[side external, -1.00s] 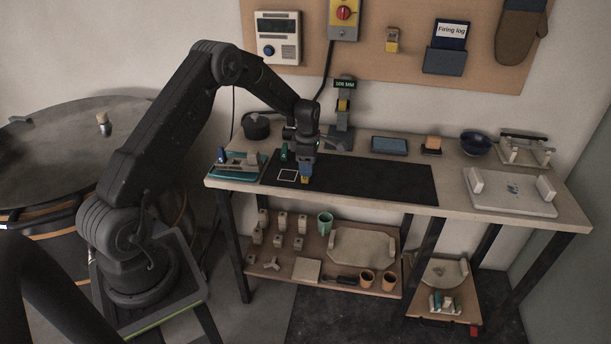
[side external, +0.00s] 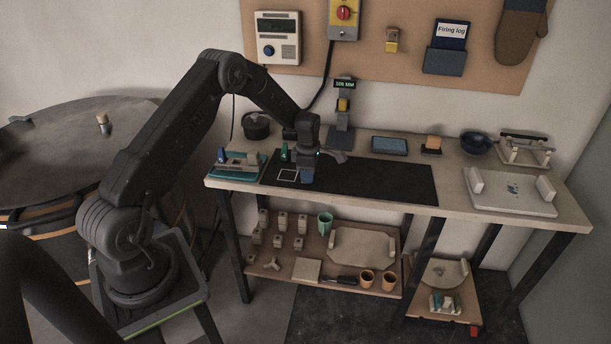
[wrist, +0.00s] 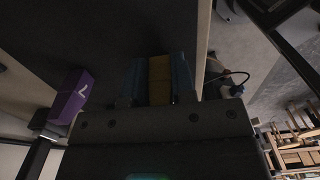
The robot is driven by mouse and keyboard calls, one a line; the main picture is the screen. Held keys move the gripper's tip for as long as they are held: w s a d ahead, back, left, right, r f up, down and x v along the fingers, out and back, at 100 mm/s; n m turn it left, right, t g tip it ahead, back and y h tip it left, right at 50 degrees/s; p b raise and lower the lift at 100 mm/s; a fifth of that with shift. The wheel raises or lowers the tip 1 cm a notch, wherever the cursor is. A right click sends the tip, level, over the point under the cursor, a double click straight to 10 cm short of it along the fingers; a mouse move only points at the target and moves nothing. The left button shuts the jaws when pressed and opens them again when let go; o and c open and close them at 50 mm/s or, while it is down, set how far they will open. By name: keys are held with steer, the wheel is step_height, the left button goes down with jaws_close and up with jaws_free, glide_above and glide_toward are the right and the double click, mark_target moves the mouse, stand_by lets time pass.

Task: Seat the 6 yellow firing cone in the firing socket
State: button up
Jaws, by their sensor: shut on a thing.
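My gripper (side external: 307,178) is over the dark mat, just right of the white square outline, low near the front edge of the bench. In the wrist view, the yellow cone (wrist: 160,80) shows as a dim yellow-brown strip between the two blue-grey fingers, which are shut on it. In the side view the cone is hidden by the fingers. I cannot tell whether it touches the mat. A teal-based stand (side external: 236,168) with a blue piece (side external: 222,156) is at the bench's left end. I cannot tell for sure which part is the firing socket.
A green cone (side external: 284,154) stands near the mat's back left. A purple piece with a white mark (wrist: 73,97) shows in the wrist view. The dark mat (side external: 395,180) is clear to the right.

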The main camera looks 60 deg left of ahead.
steer(key=shift+c, duration=0.5)
steer(key=shift+r, duration=0.1)
steer(key=shift+r, duration=0.55)
step_height(320, 180, up, 3)
steer(key=shift+f, duration=0.15)
steer(key=s+a+r, duration=0.7)
steer(key=s, duration=0.2)
steer(key=shift+a, duration=0.15)
steer(key=w+d+f, duration=0.2)
steer(key=w, duration=0.1)
steer(key=w+d+f, duration=0.2)
steer(key=w+d, duration=0.1)
steer(key=w+d+f, duration=0.2)
steer(key=w+f, duration=0.1)
steer(key=shift+d, duration=0.15)
steer(key=shift+f, duration=1.8)
